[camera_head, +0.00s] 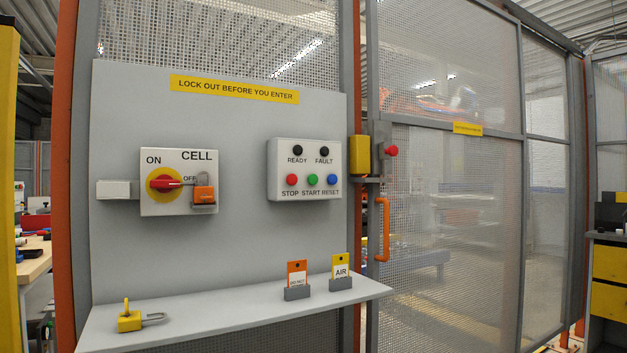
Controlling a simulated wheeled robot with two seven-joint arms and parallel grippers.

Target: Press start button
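The green START button (312,180) sits on a light grey control box (274,160) on the grey panel. It is between the red STOP button (292,180) and the blue RESET button (332,180). Above them are dark READY (298,150) and FAULT (324,151) lamps. To the left, the CELL switch plate (148,200) carries a red and yellow rotary switch (164,184). An orange padlock (204,194) hangs at its OFF side. Neither of my grippers shows in the head view.
A shelf (230,313) juts out below the panel. On it are a yellow padlock (130,321) with its shackle lying to the right, an orange tag (297,270) and a yellow AIR tag (341,268) in holders. A mesh door (450,200) with an orange handle (382,230) stands at right.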

